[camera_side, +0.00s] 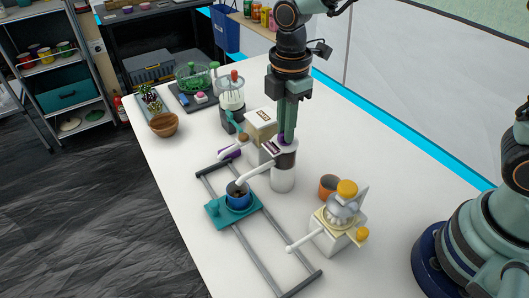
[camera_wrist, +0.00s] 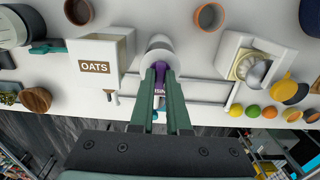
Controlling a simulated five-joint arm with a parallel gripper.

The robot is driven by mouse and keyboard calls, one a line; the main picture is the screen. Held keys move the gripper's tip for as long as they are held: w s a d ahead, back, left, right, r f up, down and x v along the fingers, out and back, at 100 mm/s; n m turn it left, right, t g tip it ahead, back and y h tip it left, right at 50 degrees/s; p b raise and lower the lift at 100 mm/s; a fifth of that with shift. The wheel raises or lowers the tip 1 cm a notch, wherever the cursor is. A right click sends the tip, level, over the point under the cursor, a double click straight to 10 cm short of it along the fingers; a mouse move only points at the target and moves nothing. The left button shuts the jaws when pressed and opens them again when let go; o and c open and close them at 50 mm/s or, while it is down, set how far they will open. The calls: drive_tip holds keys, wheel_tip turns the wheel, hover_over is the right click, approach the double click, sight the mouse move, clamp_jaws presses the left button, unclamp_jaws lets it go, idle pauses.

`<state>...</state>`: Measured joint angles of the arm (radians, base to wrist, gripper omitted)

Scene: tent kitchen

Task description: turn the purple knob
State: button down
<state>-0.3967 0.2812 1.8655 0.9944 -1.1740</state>
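The purple knob (camera_wrist: 160,75) shows between my gripper's fingers in the wrist view, on the near side of a white cylinder (camera_wrist: 161,51). In the side view its purple top (camera_side: 281,141) is partly hidden at my fingertips, above the upright white cylinder (camera_side: 283,176) with a dark label. My gripper (camera_side: 288,134) points straight down at the knob. In the wrist view its two green fingers (camera_wrist: 161,80) stand on either side of the knob with a narrow gap. I cannot tell whether they touch it.
An OATS box (camera_side: 261,126) stands close behind.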

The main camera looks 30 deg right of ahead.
idle(0.4)
drive_tip(key=m, duration=0.4)
drive_tip(key=shift+m, duration=0.3)
drive_tip(key=m, duration=0.4)
drive_tip(key=shift+r+m, duration=0.1)
drive_tip(key=shift+m, duration=0.2)
drive_tip(key=m, duration=0.4)
drive_tip(key=shift+m, duration=2.3)
drive_tip(key=c, duration=0.9)
unclamp_jaws()
